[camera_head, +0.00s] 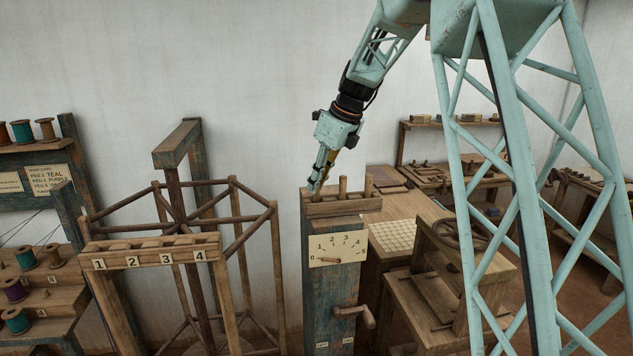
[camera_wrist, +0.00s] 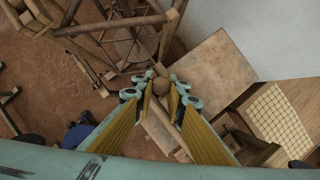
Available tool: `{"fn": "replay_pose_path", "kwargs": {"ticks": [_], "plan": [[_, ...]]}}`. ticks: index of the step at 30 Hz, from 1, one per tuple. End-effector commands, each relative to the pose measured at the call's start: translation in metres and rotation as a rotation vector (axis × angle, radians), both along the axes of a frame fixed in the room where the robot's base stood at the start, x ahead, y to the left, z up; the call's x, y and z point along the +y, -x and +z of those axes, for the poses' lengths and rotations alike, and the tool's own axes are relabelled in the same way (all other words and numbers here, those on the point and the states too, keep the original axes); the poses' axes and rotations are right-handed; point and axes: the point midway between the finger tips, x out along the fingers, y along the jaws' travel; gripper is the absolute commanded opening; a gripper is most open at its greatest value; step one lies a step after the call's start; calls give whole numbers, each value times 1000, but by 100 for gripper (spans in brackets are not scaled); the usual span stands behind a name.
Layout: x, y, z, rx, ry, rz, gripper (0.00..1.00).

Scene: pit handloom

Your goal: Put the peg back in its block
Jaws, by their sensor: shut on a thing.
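My gripper (camera_head: 315,184) points down at the left end of a long wooden block (camera_head: 335,208) on top of a worn blue-green post. It is shut on a wooden peg, whose round end (camera_wrist: 160,86) shows between the fingertips in the wrist view. In the head view the fingers hide most of this peg, and I cannot tell whether its lower end is in the block or just above it.
The post carries a numbered dial plate (camera_head: 338,249) and a crank handle (camera_head: 356,313). A wooden reel frame (camera_head: 190,216) stands close on the left, with a numbered rail (camera_head: 150,251) in front. A table with a pale grid board (camera_head: 393,236) is behind on the right.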

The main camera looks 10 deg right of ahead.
Motion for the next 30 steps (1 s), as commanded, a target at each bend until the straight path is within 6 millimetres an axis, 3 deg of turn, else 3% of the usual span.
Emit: {"fn": "replay_pose_path", "kwargs": {"ticks": [21,22,27,30], "plan": [[0,0,-9,0,0,0,5],[0,0,-9,0,0,0,13],[0,0,-9,0,0,0,28],[0,0,-9,0,0,0,28]]}}
